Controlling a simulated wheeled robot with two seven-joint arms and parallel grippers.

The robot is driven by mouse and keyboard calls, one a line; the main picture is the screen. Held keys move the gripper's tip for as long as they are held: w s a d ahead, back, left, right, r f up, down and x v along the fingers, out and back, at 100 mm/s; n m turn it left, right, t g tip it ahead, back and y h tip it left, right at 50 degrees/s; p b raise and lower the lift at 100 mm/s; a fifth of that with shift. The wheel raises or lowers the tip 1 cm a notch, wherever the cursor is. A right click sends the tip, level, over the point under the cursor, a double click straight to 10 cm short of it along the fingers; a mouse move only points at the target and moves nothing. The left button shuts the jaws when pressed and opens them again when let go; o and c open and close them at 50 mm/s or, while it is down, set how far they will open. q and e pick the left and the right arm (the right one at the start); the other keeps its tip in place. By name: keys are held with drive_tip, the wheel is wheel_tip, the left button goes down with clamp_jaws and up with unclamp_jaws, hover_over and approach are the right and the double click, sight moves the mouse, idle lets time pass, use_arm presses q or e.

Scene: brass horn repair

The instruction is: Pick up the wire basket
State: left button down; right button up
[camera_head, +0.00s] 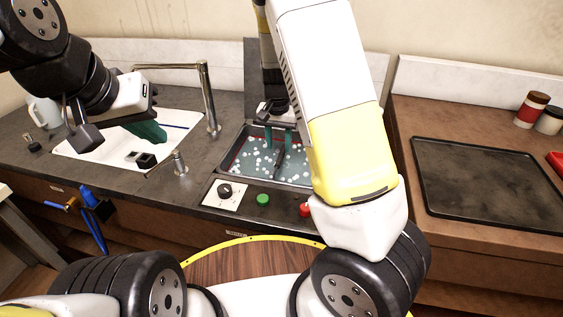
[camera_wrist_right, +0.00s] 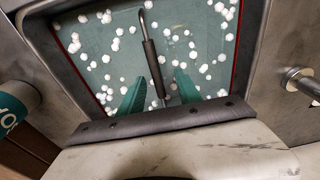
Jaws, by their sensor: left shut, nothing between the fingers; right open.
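The wire basket itself cannot be made out; a metal rod handle with a dark grip (camera_wrist_right: 153,62) rises from the tank, and it also shows in the head view (camera_head: 279,158). The tank (camera_head: 223,167) holds teal liquid dotted with white bits. My right gripper (camera_head: 278,140) is open above the tank, its green fingers pointing down on either side of the handle. In the right wrist view the fingers (camera_wrist_right: 160,88) flank the dark grip, and contact cannot be told. My left gripper (camera_head: 150,132) is shut and empty over the white sink.
The white sink (camera_head: 92,158) with a tall faucet (camera_head: 209,100) lies left of the tank. A knob (camera_head: 225,190), a green button (camera_head: 263,199) and a red button (camera_head: 305,209) sit in front of the tank. A black tray (camera_head: 480,185) lies on the right counter.

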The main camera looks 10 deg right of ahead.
sight(281, 161)
drive_tip(key=shift+w+d+f, duration=0.2)
drive_tip(key=shift+d+f, duration=0.05)
drive_tip(key=shift+f, duration=0.45)
drive_tip(key=f, duration=0.7)
drive_tip(key=shift+w+d, duration=0.1)
drive_tip(key=shift+d, duration=0.15)
drive_tip(key=shift+c, duration=0.4)
clamp_jaws()
drive_tip(key=shift+r, duration=0.1)
